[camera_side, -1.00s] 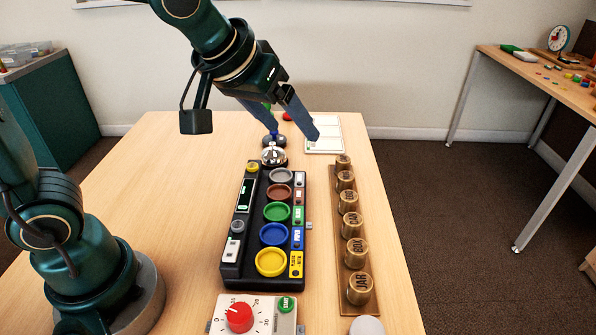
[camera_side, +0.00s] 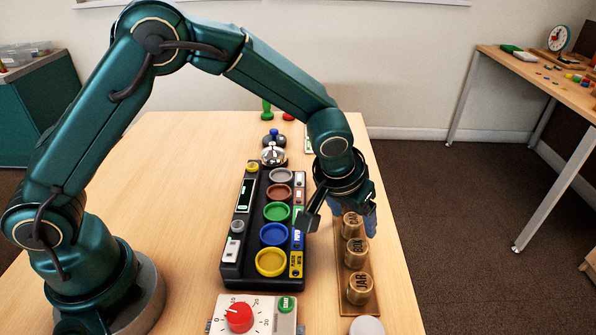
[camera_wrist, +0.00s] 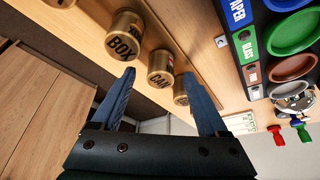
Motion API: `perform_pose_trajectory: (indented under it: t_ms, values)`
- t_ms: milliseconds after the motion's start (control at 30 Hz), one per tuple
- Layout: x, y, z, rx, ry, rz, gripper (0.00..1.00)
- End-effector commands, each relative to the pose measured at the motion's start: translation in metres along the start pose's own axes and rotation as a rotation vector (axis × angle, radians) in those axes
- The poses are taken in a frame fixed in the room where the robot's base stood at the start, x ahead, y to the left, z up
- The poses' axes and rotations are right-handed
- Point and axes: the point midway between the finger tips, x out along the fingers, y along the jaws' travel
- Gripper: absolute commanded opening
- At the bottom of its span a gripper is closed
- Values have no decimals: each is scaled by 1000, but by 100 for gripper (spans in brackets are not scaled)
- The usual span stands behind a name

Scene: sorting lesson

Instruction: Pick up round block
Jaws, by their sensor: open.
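Several round brass blocks stand in a row on a wooden rail (camera_side: 372,300). In the side view, the ones marked JAR (camera_side: 360,288), BOX (camera_side: 356,252) and CAN (camera_side: 351,224) show; my gripper hides the farther ones. Which one is the round block I cannot tell. My gripper (camera_side: 367,228) is open, with its blue fingers pointing down over the rail near the CAN block. In the wrist view, its fingertips (camera_wrist: 158,74) are apart with nothing held. The BOX block (camera_wrist: 125,36) and CAN block (camera_wrist: 160,68) appear beyond them, with another block (camera_wrist: 181,93) partly behind.
A black sorting panel (camera_side: 228,270) with coloured round dishes stands left of the rail. A timer (camera_side: 262,312) with a red knob is in front, and a pale round piece (camera_side: 367,326) lies at the rail's near end. A silver bell (camera_side: 273,156) stands behind the panel.

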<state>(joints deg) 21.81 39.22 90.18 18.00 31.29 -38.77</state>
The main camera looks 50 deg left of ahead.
Motion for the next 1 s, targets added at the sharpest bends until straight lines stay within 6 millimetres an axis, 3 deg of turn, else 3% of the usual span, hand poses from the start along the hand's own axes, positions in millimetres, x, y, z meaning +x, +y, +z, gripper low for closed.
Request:
perform_pose_trajectory:
  t_ms: [200,467,667,1000]
  values:
    - [15,-1,0,0,0,0,77]
    - [16,0,0,0,1,0,77]
    - [16,0,0,0,1,0,0]
    - [14,0,-1,-1,2,1,0]
